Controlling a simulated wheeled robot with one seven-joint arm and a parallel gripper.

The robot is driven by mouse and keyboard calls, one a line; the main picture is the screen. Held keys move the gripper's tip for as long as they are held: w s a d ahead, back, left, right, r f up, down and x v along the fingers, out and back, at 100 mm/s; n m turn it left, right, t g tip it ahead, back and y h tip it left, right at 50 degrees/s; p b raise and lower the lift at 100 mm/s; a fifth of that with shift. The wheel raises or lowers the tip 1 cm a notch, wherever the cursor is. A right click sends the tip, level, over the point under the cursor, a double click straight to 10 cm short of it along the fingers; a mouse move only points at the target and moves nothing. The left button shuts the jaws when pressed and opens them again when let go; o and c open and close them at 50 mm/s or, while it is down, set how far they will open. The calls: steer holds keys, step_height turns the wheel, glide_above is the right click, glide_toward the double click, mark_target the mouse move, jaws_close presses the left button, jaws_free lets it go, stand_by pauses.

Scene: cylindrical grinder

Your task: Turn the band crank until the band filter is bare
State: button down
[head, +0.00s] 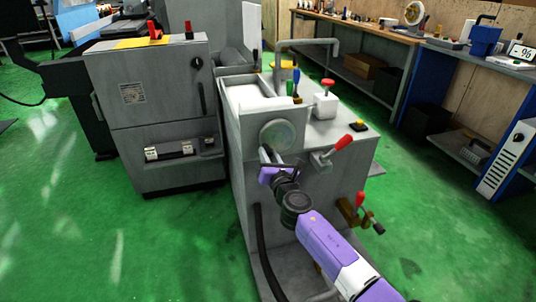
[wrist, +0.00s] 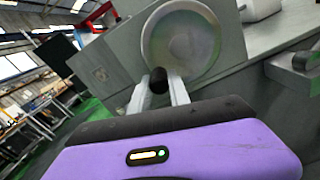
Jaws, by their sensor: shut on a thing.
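The band crank is a pale round disc (head: 278,135) on the front face of a grey machine housing. It fills the upper middle of the wrist view (wrist: 183,42), and its dark handle (wrist: 158,80) sticks out toward me near the lower left of the disc. My gripper (head: 266,154) is at the disc's lower left, its two light fingers on either side of the handle (wrist: 160,92), shut on it. The open trough just above and behind the crank, with a pale surface (head: 262,104), looks like the band filter; I cannot tell how much covers it.
A red-handled lever (head: 338,148) sits just right of the crank, and a red-handled valve (head: 362,207) lower right. A dark hose (head: 262,250) hangs below left. A grey cabinet (head: 155,110) stands left. Green floor (head: 160,245) is clear at front left.

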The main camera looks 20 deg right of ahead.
steer(key=c, duration=1.2)
jaws_free()
steer(key=shift+c, duration=0.2)
steer(key=s+p, duration=0.3)
steer(key=s, duration=0.3)
steer(key=shift+s+d+r+p, duration=0.1)
steer(key=shift+p, duration=0.25)
steer(key=shift+s, duration=0.8)
